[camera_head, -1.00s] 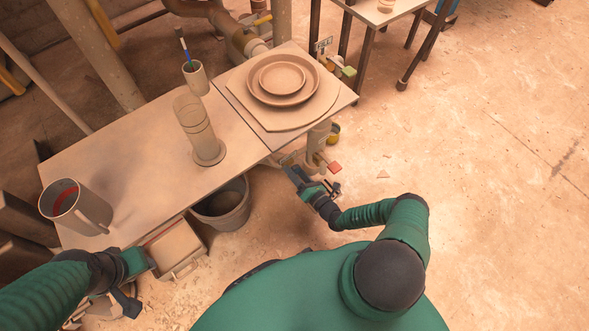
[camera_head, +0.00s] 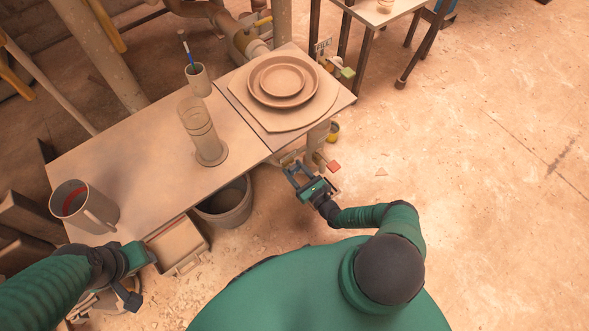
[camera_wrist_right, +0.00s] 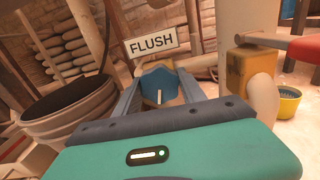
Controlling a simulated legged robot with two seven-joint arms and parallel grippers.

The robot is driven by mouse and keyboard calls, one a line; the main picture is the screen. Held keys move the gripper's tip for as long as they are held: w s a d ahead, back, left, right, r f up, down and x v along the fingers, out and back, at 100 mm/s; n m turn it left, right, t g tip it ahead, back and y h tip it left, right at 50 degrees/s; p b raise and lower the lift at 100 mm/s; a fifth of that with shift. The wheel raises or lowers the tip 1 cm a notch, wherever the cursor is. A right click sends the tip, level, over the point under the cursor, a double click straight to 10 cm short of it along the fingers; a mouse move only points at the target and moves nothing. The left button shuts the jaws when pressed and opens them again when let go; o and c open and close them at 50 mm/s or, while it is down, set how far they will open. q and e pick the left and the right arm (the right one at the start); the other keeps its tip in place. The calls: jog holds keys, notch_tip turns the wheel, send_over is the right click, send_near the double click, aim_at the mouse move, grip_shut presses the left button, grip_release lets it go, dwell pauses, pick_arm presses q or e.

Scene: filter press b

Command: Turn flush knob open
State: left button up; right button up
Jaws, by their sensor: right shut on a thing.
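The flush knob (camera_wrist_right: 159,87) is blue with a white pointer line, which stands about upright in the right wrist view. A white FLUSH sign (camera_wrist_right: 151,43) is just above it. My right gripper (camera_head: 291,170) is below the front edge of the table in the head view. In the wrist view its two fingers (camera_wrist_right: 160,92) lie on either side of the knob and are shut on it. In the head view the knob is hidden by the gripper. My left gripper (camera_head: 133,285) is at the lower left, beside a box; its fingers are not clear.
A red-handled valve (camera_head: 333,166) on a pipe is just right of my right gripper. A grey bucket (camera_head: 226,203) stands left of it, under the table (camera_head: 130,150). The table holds a mug (camera_head: 84,206), a clear cylinder (camera_head: 203,135) and stacked round plates (camera_head: 283,82). Floor at right is open.

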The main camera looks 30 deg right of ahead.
jog(key=shift+a+f+n, duration=0.15)
jog(key=shift+f+n, duration=0.05)
jog(key=shift+n, duration=0.1)
jog(key=o, duration=1.4)
jog(key=shift+c, duration=0.2)
jog(key=shift+r, duration=0.1)
jog(key=s+d+p, duration=0.1)
jog(key=s+p, duration=0.3)
jog(key=s, duration=1.2)
jog(key=shift+s+d, duration=0.3)
jog(key=shift+s, duration=0.1)
